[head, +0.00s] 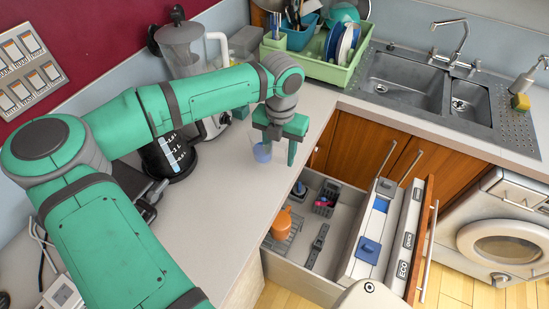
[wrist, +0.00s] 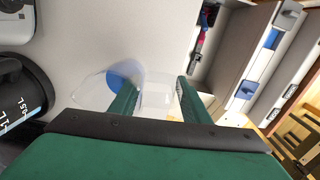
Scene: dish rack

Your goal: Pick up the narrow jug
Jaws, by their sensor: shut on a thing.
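The narrow jug appears to be the clear vessel with a blue part (head: 262,153), near the counter's drawer-side edge. In the wrist view its clear body (wrist: 158,88) is between my fingers, and the blue part lies to the left, beside the left finger. My gripper (head: 279,150) points down at the counter and is shut on the jug; its fingers also show in the wrist view (wrist: 157,98). The fingers hide part of the jug. I cannot tell whether its base touches the counter.
An open drawer (head: 345,225) below the edge holds an orange item (head: 282,222) and utensils. A coffee pot (head: 168,155) and a blender (head: 183,50) stand to the left. A green dish rack (head: 318,68) and the sink (head: 405,80) are behind. The counter in front is clear.

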